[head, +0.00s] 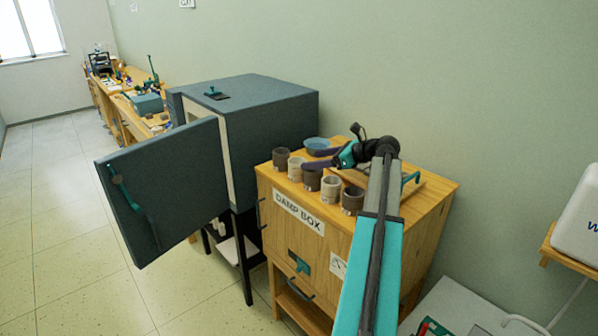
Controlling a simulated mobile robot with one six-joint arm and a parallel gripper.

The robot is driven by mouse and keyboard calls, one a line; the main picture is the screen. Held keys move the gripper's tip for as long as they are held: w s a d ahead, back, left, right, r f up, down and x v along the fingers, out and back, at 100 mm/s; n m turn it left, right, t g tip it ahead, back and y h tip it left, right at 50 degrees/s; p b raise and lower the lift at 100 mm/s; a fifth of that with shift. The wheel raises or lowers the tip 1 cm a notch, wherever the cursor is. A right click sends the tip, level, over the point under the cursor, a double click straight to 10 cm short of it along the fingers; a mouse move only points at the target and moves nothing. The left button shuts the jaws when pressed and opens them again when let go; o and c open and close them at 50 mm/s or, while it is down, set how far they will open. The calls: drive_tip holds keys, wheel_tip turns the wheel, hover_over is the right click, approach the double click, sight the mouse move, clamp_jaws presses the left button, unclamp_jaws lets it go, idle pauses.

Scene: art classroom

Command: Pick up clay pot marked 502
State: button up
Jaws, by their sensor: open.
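Several small clay pots stand in a row along the front edge of the damp box top. From left to right they are a dark pot (281,160), a pale grey pot (295,169), a dark brown pot (312,181), a pale pot (331,190) and a greyish-brown pot (352,201). Marks show faintly on some, but I cannot read which is 502. My gripper (309,159) is open, its dark purple fingers pointing left. The nearer finger overlaps the dark brown middle pot's top in the picture; I cannot tell whether it touches. No pot is visibly held.
The wooden damp box (425,197) carries a blue bowl (317,144) behind the pots. A dark kiln (270,110) stands left, its door (165,195) swung open. A wall lies behind. A white shelf item (580,220) is at right. The floor at left is clear.

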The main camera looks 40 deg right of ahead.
sight(304, 160)
drive_tip(key=shift+p+x, duration=0.9)
drive_tip(key=shift+x, duration=1.7)
drive_tip(key=shift+r, duration=0.1)
drive_tip(key=shift+c, duration=0.3)
drive_tip(key=c, duration=1.5)
